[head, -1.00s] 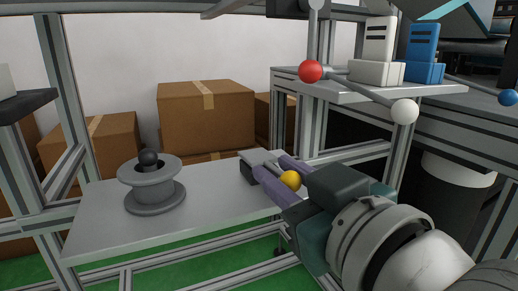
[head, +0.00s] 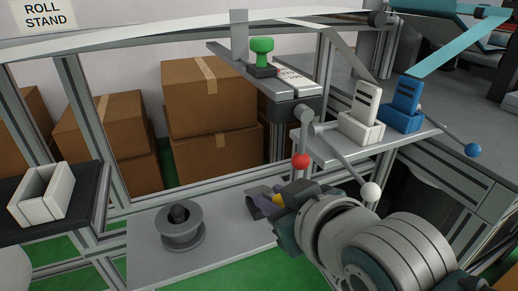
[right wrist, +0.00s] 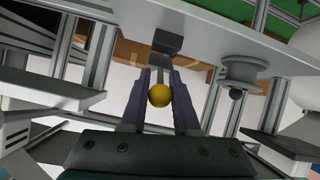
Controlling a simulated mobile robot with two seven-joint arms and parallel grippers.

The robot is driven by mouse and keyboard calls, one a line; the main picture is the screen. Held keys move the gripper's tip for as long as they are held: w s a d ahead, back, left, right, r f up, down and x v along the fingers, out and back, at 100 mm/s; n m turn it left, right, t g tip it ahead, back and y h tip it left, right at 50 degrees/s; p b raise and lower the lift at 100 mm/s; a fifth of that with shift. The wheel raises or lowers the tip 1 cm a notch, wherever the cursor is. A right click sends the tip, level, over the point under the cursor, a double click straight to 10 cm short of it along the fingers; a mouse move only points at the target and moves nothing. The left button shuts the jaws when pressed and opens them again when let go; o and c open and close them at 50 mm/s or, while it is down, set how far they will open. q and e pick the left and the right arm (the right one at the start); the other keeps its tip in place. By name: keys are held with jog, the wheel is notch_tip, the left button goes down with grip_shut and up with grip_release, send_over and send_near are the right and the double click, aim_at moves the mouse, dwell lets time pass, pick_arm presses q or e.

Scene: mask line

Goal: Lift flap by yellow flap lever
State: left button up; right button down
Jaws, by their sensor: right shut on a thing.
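There a short grey stem runs from the knob to a dark block (right wrist: 167,42) at the panel's edge. My right gripper (head: 264,203) is shut on the knob, which sits between its two purple fingers. The gripper hides part of the lever in the head view. I cannot tell for certain that the panel is the flap. My left gripper is not in view.
A grey spool (head: 181,230) stands on the panel. Close above my right gripper hang levers with a red knob (head: 300,161) and a white knob (head: 371,192). A blue knob (head: 473,150) is farther right. Cardboard boxes (head: 212,145) stand behind; a dark tray (head: 88,200) is left.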

jog(key=shift+w+a+r, duration=0.1)
jog(key=shift+w+r, duration=0.1)
jog(key=shift+r, duration=0.25)
jog(key=c, duration=0.7)
grip_release()
jog(key=shift+c, duration=0.2)
jog(key=shift+f, duration=0.1)
jog(key=shift+s+r+p, duration=0.25)
jog(key=shift+s+p, duration=0.05)
jog(key=p+v, duration=0.3)
jog(key=v, duration=0.6)
jog(key=shift+s, duration=0.1)
